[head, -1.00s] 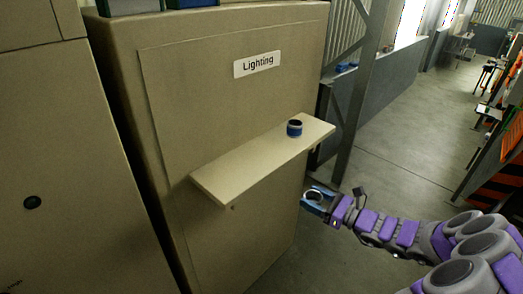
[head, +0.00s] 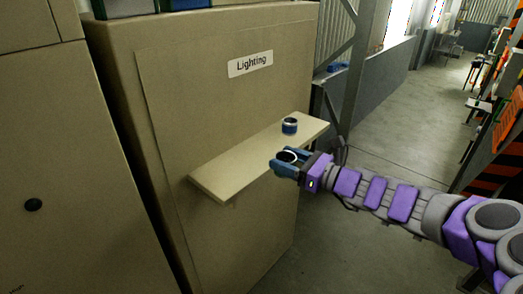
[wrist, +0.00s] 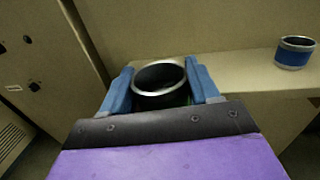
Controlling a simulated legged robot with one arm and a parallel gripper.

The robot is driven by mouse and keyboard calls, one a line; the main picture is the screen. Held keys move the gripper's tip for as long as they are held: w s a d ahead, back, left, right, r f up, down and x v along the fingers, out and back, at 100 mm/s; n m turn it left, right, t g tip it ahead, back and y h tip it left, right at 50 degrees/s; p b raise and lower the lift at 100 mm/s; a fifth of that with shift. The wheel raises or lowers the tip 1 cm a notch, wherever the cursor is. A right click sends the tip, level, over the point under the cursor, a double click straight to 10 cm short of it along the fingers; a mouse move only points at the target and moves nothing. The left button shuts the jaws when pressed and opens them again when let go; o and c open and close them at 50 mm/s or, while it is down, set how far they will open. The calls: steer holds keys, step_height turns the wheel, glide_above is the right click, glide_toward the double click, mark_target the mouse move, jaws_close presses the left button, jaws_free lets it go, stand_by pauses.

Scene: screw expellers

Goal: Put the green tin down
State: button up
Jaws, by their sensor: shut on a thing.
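My gripper (head: 288,163) is shut on a tin (wrist: 160,77) with a dark inside and a bright metal rim. A little green shows on its side in the wrist view; the blue fingers hide most of the rest. The tin is upright between the fingers. In the head view, the gripper overlaps the front edge of the tan shelf (head: 225,176), near its right half. In the wrist view, the shelf (wrist: 238,78) lies beyond the tin. I cannot tell whether the tin is over the shelf or just in front of it.
A blue tin (head: 289,126) stands on the shelf's right part, and also shows in the wrist view (wrist: 295,52). The shelf juts from a tan cabinet (head: 170,100) labelled "Lighting" (head: 250,65). The shelf's left part is bare. A metal post (head: 352,90) stands to the right.

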steer(key=w+a, duration=0.2)
steer(key=w, duration=0.1)
steer(key=w+a+f+b, duration=0.1)
steer(key=w+a, duration=0.2)
steer(key=w, duration=0.1)
steer(key=w+a+b, duration=0.1)
steer(key=w+a, duration=0.2)
steer(key=shift+w+a+f, duration=0.15)
steer(key=shift+w+f, duration=0.05)
steer(key=shift+w, duration=0.1)
steer(key=shift+f+b, duration=0.9)
steer(key=shift+f, duration=0.9)
steer(key=shift+r, duration=0.1)
steer(key=o, duration=1.1)
steer(key=shift+o, duration=0.2)
